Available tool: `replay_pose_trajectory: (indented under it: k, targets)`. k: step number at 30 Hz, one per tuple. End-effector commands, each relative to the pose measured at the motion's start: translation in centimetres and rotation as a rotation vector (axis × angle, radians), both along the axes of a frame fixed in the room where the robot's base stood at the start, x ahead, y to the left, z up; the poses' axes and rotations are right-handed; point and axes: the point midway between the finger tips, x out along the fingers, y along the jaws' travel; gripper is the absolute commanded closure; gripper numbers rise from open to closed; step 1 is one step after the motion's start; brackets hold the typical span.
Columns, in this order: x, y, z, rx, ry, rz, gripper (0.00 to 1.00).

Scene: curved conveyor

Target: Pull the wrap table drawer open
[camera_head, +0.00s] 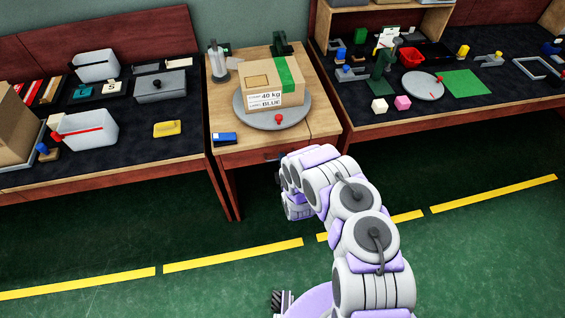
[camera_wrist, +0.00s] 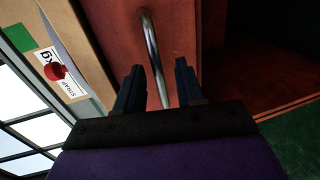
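The wrap table (camera_head: 232,113) is a light wooden table between two dark benches. Its reddish drawer front (camera_head: 255,156) faces me, partly hidden by my arm, and looks flush. In the wrist view, the drawer front (camera_wrist: 180,25) fills the top middle, and its shiny metal bar handle (camera_wrist: 151,45) runs lengthwise down the picture. My gripper (camera_wrist: 159,66) is open, with a dark finger on each side of the handle. The handle lies between them, nearer the left finger; I cannot tell whether they touch. In the head view, my arm hides the gripper's fingers.
A cardboard box (camera_head: 272,88) with green tape sits on the grey turntable (camera_head: 243,112) on the wrap table. A red knob (camera_head: 278,118) is at the turntable's front. A blue item (camera_head: 224,139) lies at the left front. The green floor (camera_head: 190,290) before the table is clear.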

Motion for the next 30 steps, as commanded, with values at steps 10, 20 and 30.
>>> replay_pose_trajectory:
  k: [10, 20, 30]
  targets:
    - [0.86, 0.19, -0.10, -0.001, -0.001, -0.001, 0.62]
    - [0.84, 0.19, -0.09, -0.001, -0.001, 0.000, 0.84]
    - [0.82, 0.18, -0.20, 0.000, 0.001, 0.000, 1.00]
